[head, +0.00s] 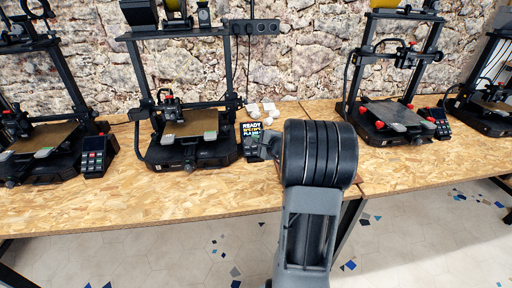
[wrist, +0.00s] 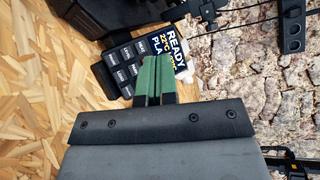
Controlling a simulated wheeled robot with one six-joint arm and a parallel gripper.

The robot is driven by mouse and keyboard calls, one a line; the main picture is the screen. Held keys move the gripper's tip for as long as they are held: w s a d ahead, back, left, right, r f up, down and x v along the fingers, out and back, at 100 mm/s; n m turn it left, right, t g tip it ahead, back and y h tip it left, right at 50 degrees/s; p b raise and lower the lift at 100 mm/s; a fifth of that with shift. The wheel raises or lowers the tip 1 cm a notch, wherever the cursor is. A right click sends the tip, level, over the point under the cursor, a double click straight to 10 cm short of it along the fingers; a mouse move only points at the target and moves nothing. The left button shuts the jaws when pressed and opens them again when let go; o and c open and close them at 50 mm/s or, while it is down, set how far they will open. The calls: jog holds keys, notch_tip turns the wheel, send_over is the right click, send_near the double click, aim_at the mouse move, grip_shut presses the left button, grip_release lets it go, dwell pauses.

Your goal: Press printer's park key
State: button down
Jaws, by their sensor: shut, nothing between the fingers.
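The printer (head: 190,140) stands on the wooden table left of centre in the head view. Its control panel has a lit screen (head: 250,130) reading READY, a temperature and PLA. In the wrist view the screen (wrist: 176,47) lies sideways, with several dark keys (wrist: 125,62) with small white labels beside it. I cannot tell which label is the park key; some of the panel is hidden behind my fingers. My gripper (wrist: 154,60) is shut and empty, its green fingers together over the panel. I cannot tell whether they touch it. In the head view my wrist hides the fingertips.
Other printers stand to the left (head: 50,140) and right (head: 395,115). A power strip (head: 255,27) is on the stone wall. Small white items (head: 262,110) lie behind the panel. The table front (head: 150,205) is clear.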

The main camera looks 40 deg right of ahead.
aim_at(254, 146)
jog(key=w+f+b, duration=0.1)
jog(key=f, duration=0.1)
jog(key=w+d+f, duration=0.1)
jog(key=f, duration=0.1)
jog(key=w+d+f+b, duration=0.1)
jog(key=shift+w+f+b, duration=0.3)
jog(key=shift+w+f, duration=0.05)
jog(key=shift+f, duration=0.05)
jog(key=shift+w+d+f+b, duration=0.2)
jog(key=shift+w+f+b, duration=0.3)
jog(key=shift+b, duration=0.15)
jog(key=shift+w+f, duration=0.1)
jog(key=shift+f, duration=0.05)
dwell(1.5)
jog(key=shift+w+d+f+b, duration=0.1)
jog(key=shift+w+f+b, duration=0.15)
jog(key=shift+b, duration=0.5)
